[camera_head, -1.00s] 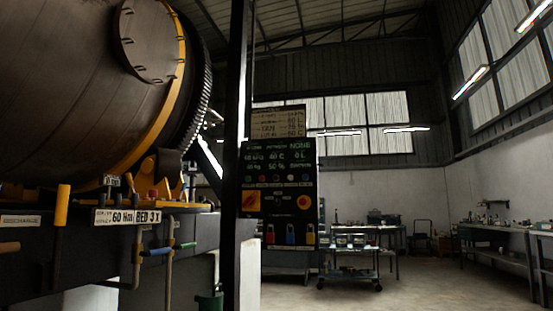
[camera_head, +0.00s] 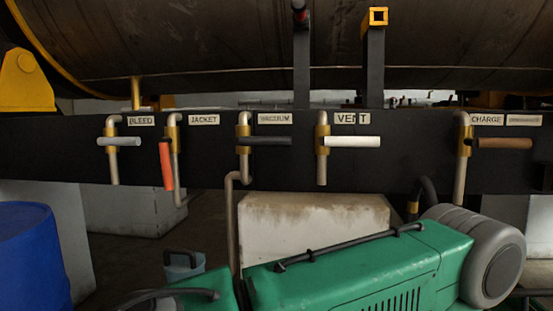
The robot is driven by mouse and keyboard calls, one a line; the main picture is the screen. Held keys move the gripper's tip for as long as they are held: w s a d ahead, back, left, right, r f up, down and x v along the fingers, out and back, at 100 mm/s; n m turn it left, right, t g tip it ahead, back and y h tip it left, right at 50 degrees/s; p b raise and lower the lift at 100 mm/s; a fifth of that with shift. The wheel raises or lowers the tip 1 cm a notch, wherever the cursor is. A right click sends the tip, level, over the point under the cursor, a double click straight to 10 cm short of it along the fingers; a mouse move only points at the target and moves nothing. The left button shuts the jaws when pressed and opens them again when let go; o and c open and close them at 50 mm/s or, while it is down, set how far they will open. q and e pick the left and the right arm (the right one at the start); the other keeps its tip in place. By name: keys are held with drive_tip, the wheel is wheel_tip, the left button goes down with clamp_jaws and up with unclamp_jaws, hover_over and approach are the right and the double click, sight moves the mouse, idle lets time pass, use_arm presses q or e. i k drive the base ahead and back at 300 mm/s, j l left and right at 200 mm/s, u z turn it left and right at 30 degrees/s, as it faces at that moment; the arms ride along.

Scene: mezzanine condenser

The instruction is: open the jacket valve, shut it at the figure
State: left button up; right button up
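The jacket valve (camera_head: 173,135) is on a dark panel under the large drum, second from the left below the label JACKET (camera_head: 204,119). Its red-orange lever (camera_head: 166,165) hangs down, nearly in line with its pipe. The bleed (camera_head: 119,141), vacuum (camera_head: 264,141), vent (camera_head: 352,142) and charge (camera_head: 505,143) levers beside it point sideways, across their pipes. Neither of my grippers is in view. No readout with a figure shows in this view.
A green machine (camera_head: 375,265) with a grey cylinder (camera_head: 490,255) stands below the panel at the right. A blue barrel (camera_head: 32,255) is at the lower left. A pale block (camera_head: 310,225) sits behind the green machine. A grey bucket (camera_head: 184,265) stands on the floor.

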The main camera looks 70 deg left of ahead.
sight(164, 143)
drive_tip(key=k+j+u, duration=0.15)
drive_tip(key=u, duration=0.25)
drive_tip(key=k+j+u, duration=0.2)
drive_tip(key=u, duration=0.25)
